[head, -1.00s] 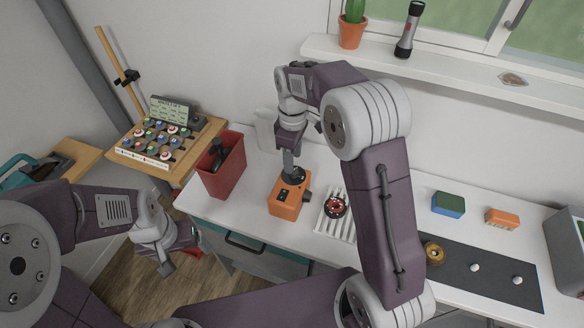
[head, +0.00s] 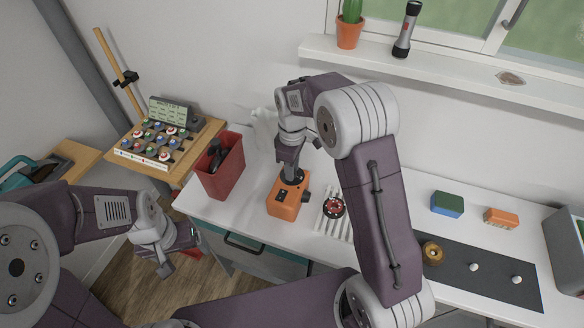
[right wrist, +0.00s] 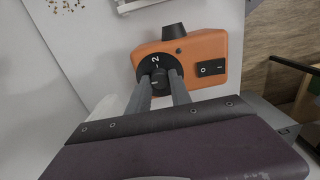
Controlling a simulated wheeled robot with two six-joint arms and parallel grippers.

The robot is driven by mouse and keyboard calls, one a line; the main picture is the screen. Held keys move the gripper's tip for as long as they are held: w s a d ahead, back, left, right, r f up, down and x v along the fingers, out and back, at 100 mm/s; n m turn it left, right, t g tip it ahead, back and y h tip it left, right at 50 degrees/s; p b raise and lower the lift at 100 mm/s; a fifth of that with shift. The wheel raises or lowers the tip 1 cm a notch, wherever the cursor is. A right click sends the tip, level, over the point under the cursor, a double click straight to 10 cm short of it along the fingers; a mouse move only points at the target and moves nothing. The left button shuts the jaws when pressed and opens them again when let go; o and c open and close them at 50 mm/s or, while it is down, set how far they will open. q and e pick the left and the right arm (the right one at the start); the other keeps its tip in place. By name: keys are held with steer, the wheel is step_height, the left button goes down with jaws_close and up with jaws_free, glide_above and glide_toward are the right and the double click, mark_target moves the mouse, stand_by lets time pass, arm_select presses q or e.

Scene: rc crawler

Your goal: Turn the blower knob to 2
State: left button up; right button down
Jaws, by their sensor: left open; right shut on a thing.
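The blower is an orange box (head: 283,208) standing on the white worktop, with a black knob on top. In the right wrist view the orange box (right wrist: 207,48) shows a black dial (right wrist: 158,72) with a "2" and a "1" mark, a rocker switch marked O and I, and a black nozzle on its side. My right gripper (head: 291,176) is over the box from above; its two fingers (right wrist: 158,98) are shut on the knob, which they partly hide. My left gripper (head: 178,257) is open and empty, low in front of the worktop at the left.
A red bin (head: 221,168) with a dark tool stands left of the box. A white slatted rack (head: 333,226) with a red and black round part is close on its right.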

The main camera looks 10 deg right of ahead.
steer(key=shift+r, duration=0.1)
steer(key=m+p, duration=0.2)
steer(key=m, duration=0.1)
steer(key=shift+r+m, duration=0.1)
steer(key=shift+m, duration=0.2)
steer(key=m+p, duration=0.2)
steer(key=m, duration=0.2)
steer(key=shift+m+p, duration=0.3)
steer(key=m+p, duration=0.1)
steer(key=m, duration=0.3)
steer(key=shift+m+p, duration=0.3)
steer(key=m+p, duration=0.1)
steer(key=m, duration=0.3)
steer(key=shift+m, duration=0.4)
steer(key=c, duration=1.2)
jaws_free()
steer(key=shift+o, duration=0.2)
